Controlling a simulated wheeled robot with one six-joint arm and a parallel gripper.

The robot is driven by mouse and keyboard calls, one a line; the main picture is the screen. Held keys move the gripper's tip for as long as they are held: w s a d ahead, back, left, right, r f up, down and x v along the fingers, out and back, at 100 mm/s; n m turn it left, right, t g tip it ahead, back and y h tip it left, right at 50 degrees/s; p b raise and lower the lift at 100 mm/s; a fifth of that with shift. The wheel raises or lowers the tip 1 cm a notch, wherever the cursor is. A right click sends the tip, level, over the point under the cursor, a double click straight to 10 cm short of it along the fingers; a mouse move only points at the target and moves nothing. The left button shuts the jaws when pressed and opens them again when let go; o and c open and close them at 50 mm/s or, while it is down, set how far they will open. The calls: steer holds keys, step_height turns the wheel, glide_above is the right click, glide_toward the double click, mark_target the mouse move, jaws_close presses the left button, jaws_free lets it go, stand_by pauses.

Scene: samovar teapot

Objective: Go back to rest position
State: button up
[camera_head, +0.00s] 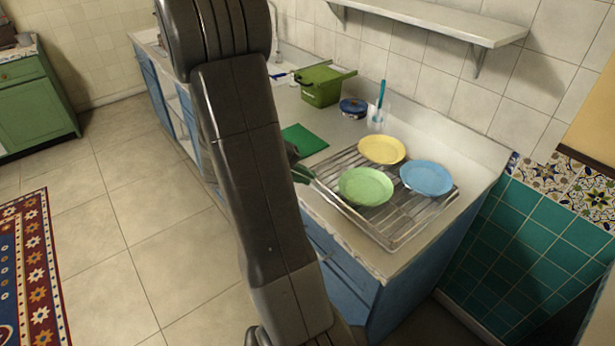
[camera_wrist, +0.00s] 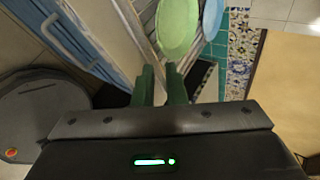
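My gripper shows in the wrist view (camera_wrist: 160,75) with two dark green fingers and a narrow gap between them. Nothing is seen in the gap. In the head view the gripper (camera_head: 302,174) is mostly hidden behind my arm, with a green fingertip by the left edge of the dish rack. The green plate (camera_head: 366,186) lies on the rack (camera_head: 406,234), near the fingers. It also shows beyond the fingertips in the wrist view (camera_wrist: 179,25). The fingers look apart from it.
A yellow plate (camera_head: 382,150) and a blue plate (camera_head: 427,178) also lie on the rack. The counter (camera_head: 345,128) holds a green bin (camera_head: 321,85), a blue pot (camera_head: 353,108), a cup (camera_head: 376,118) and a green board (camera_head: 305,139). A wall shelf (camera_head: 440,20) hangs above.

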mark_target(349, 195)
steer(key=b+x, duration=0.1)
steer(key=x, duration=1.1)
steer(key=shift+d, duration=0.15)
steer(key=shift+w+r, duration=0.1)
steer(key=shift+r, duration=0.9)
